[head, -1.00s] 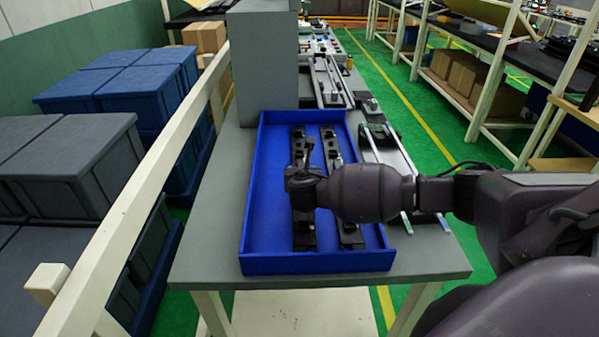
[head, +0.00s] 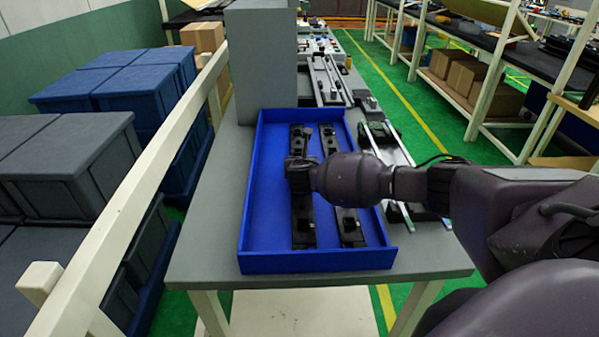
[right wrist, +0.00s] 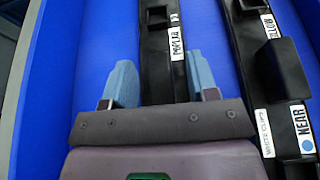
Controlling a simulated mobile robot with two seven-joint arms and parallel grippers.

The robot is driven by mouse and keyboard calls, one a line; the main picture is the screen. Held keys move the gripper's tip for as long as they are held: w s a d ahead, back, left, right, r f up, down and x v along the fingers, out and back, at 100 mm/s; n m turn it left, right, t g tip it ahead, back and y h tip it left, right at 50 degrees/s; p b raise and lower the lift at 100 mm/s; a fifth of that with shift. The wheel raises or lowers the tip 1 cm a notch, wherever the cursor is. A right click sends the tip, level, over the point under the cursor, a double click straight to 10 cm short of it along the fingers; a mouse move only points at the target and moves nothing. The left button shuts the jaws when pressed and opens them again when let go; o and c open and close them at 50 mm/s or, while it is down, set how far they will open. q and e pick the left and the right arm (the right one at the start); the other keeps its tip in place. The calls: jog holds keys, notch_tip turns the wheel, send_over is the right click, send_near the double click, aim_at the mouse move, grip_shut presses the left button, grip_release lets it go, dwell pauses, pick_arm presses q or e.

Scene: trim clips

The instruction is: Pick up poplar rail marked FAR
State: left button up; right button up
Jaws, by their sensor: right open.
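Two long black rails lie side by side in a blue tray (head: 270,262). The left rail (head: 303,222) bears a white label that appears to read POPLAR in the right wrist view (right wrist: 157,80); no FAR mark is readable on it. The right rail (head: 351,225) has a NEAR label with a blue dot in the right wrist view (right wrist: 283,85). My right gripper (right wrist: 160,68) is open, its two blue fingers on either side of the left rail. In the head view my right gripper (head: 298,172) covers the left rail's middle. My left gripper is not in view.
The tray's walls surround the rails on a grey table (head: 210,235). A grey box (head: 262,60) stands behind the tray. Another rail assembly (head: 385,145) lies right of the tray, partly behind my arm. The tray floor left of the rails is clear.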

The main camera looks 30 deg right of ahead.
jog(key=shift+c, duration=0.4)
grip_shut()
jog(key=shift+r, duration=0.1)
jog(key=shift+r, duration=0.1)
